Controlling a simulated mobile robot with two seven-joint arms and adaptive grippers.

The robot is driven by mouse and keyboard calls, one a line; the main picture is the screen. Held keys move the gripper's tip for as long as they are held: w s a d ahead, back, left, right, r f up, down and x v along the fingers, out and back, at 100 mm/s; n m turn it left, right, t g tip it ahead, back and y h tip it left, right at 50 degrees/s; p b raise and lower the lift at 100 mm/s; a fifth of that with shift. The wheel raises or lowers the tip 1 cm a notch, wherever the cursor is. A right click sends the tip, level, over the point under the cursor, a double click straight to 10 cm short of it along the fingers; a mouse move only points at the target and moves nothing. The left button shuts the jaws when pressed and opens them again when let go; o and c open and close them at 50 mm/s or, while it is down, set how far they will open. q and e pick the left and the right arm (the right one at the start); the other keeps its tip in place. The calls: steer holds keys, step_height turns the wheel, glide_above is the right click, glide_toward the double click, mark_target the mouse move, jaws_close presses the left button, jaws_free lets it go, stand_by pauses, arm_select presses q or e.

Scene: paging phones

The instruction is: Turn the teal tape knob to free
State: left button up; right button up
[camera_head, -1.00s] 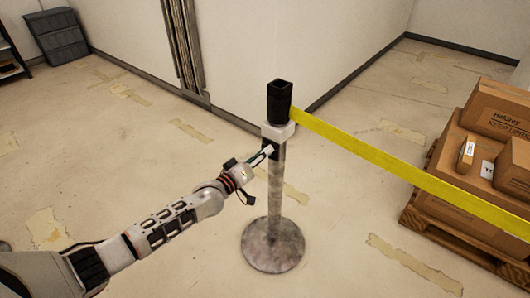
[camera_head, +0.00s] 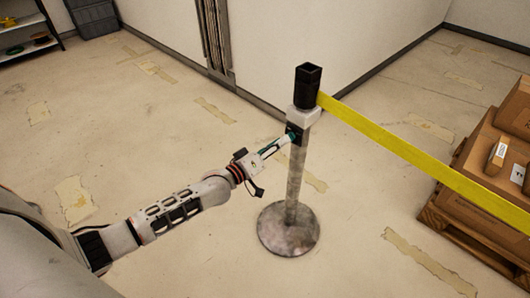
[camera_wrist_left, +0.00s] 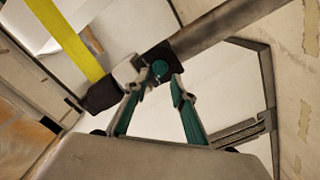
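The teal tape knob (camera_wrist_left: 160,68) is a small round knob on a black plate (camera_wrist_left: 157,57) on the side of the grey post (camera_head: 295,180). In the head view the plate (camera_head: 293,131) shows below the post's white collar, and the knob is hidden or too small to tell. My left gripper (camera_wrist_left: 162,82) is open, with its teal-padded fingers apart and their tips near the two sides of the knob. I cannot tell whether they touch it. In the head view the left gripper (camera_head: 286,141) reaches the post from the left. My right gripper is not in view.
A yellow tape (camera_head: 400,150) runs right from the post's black head (camera_head: 307,88). The post stands on a round base (camera_head: 288,231). Cardboard boxes (camera_head: 510,165) sit on a wooden pallet (camera_head: 450,225) at the right.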

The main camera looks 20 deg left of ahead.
arm_select(q)
steer(key=v, duration=0.7)
steer(key=shift+s, duration=0.15)
arm_select(e)
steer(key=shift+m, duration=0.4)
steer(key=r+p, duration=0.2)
steer(key=p, duration=0.3)
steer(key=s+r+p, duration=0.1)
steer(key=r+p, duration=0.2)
steer(key=p, duration=0.2)
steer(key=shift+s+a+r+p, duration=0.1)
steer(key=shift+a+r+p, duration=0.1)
steer(key=shift+p, duration=0.2)
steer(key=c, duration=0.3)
arm_select(q)
steer(key=s+d+f+m+g+y, duration=0.1)
steer(key=s+d+f+m+g, duration=0.1)
steer(key=s, duration=0.9)
steer(key=s+d+f+m+g+y, duration=0.1)
steer(key=s+d+f+m+g, duration=0.1)
steer(key=s, duration=0.8)
steer(key=s+d+f+m+g+y, duration=0.1)
steer(key=s+m, duration=0.4)
steer(key=s, duration=0.6)
step_height(320, 180, down, 3)
steer(key=shift+s+d+r+m+g+y, duration=0.25)
steer(key=shift+d+g, duration=0.45)
steer(key=shift+d, duration=0.4)
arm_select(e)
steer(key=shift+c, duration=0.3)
